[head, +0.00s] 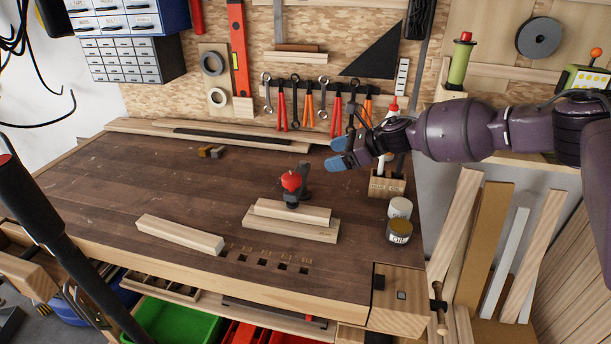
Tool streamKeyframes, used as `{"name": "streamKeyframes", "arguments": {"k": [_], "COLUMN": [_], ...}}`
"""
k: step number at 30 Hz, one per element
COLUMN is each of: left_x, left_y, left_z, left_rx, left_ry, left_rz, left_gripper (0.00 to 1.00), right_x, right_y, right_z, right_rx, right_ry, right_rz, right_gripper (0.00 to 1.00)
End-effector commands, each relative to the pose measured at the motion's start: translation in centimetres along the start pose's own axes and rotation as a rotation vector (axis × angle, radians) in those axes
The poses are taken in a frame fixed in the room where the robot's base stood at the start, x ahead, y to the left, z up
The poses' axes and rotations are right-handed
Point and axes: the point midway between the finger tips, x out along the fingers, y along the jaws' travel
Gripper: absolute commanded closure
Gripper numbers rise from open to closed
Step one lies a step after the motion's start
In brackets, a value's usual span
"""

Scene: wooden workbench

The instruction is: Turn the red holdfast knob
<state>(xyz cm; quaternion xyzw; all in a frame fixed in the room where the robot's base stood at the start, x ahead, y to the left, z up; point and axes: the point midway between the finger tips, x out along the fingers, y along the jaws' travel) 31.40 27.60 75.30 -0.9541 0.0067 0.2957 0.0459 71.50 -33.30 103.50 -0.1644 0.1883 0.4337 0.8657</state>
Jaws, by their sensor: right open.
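The holdfast's lower part rests at a light wooden block (310,214), which lies on a wider board (270,227). My right gripper (338,153) reaches in from the right, above and to the right of the knob and apart from it. It has blue fingertips, is open and holds nothing. My left gripper is not in view.
A loose wooden beam (180,234) lies left of the blocks. Long boards lie along the back edge. The left part of the bench top is mostly clear.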

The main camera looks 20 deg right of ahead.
Motion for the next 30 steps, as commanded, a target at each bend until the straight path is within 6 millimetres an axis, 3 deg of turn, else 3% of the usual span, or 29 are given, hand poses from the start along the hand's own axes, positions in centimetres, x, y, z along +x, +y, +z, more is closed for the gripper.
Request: {"name": "streamKeyframes", "arguments": {"k": [3,6,14,30], "left_x": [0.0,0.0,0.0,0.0], "left_y": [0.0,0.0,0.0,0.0], "left_z": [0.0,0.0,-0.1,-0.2], "left_rx": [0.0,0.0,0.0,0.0], "left_ry": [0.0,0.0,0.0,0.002], "left_rz": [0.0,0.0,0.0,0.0], "left_gripper": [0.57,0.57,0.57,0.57], "right_x": [0.0,-0.3,-0.2,7.5], "right_y": [3.1,4.6,5.9,8.5], "right_z": [1.2,1.8,2.1,3.0], "right_rx": [0.014,0.011,-0.023,-0.024], "right_ry": [-0.06,-0.095,-0.119,-0.117], "right_rz": [0.167,0.259,0.335,0.331], "right_gripper": [0.24,0.24,0.24,0.24]}}
